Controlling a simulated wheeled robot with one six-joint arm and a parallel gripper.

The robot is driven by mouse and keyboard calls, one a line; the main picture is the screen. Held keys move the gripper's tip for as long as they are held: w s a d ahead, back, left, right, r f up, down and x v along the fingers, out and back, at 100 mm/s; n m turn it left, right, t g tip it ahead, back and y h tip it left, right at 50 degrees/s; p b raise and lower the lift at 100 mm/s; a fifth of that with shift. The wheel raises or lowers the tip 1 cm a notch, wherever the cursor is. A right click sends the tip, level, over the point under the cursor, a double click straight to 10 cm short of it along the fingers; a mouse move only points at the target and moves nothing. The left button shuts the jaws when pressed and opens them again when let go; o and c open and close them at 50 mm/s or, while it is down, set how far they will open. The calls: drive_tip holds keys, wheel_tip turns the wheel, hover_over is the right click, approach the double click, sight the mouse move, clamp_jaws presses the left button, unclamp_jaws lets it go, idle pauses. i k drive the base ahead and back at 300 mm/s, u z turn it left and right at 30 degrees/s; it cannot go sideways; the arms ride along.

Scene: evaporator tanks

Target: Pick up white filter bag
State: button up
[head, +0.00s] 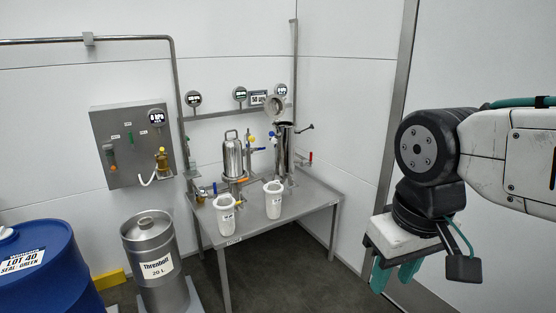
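Two white bag-like cups with rims and small dark labels stand on the steel table (310,196). The left white filter bag (226,214) is near the table's front left edge. The right white filter bag (273,200) stands a little farther back, near the middle. I cannot read their labels. My gripper (395,274) hangs at the right, in front of and well apart from the table. Its teal fingertips point down with a gap between them, and nothing shows in it.
Steel housings (233,158) with valves stand at the back of the table, one open-topped (284,150) with its lid raised. A steel drum (155,262) and a blue barrel (40,268) stand at the left. A wall panel (132,145) is behind. The table's right side is clear.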

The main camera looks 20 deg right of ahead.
sight(224, 204)
drive_tip(key=z, duration=0.1)
drive_tip(key=k, duration=0.35)
drive_tip(key=u, duration=0.7)
drive_tip(key=i, duration=1.4)
drive_tip(key=z, duration=0.3)
drive_tip(key=i, duration=1)
drive_tip(key=z, duration=0.4)
